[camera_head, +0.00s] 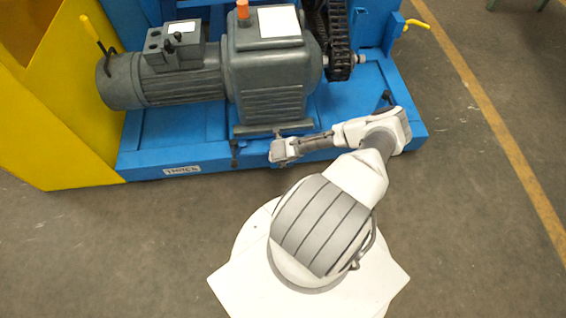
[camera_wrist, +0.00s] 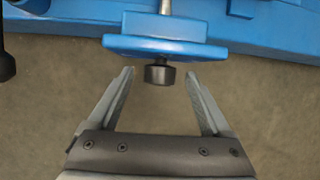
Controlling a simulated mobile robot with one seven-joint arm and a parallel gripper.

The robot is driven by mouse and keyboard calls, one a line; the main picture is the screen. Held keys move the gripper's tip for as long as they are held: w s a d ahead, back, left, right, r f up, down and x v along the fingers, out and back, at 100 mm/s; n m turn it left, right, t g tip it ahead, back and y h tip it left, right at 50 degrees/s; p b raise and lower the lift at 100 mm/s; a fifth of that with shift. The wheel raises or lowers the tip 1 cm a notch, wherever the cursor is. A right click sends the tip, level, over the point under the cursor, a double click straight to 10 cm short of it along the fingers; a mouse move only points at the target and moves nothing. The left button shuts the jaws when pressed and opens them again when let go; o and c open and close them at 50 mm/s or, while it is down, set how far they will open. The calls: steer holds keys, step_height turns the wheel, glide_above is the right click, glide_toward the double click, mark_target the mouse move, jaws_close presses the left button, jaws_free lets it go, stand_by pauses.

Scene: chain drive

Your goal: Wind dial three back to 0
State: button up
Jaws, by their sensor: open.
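No face or number of dial three can be made out in either view. A label that seems to read THREE (camera_head: 182,170) is on the front edge of the blue base. In the wrist view, a short black knob or bolt head (camera_wrist: 159,75) sits under a blue plate (camera_wrist: 165,48), on a metal shaft. My gripper (camera_wrist: 159,80) is open, with one finger on each side of the black head and a gap on both sides. In the head view, my arm's end (camera_head: 285,150) is low by the front edge of the blue base; its fingers cannot be made out.
A grey motor and gearbox (camera_head: 268,85) with a chain (camera_head: 339,40) stand on the blue base (camera_head: 405,125). A yellow panel (camera_head: 60,120) stands at left. Another black post (camera_wrist: 6,65) shows at the wrist view's left edge.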

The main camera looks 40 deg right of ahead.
steer(key=shift+x, duration=1.05)
jaws_close()
steer(key=shift+r+h, duration=0.15)
steer(key=shift+h, duration=0.15)
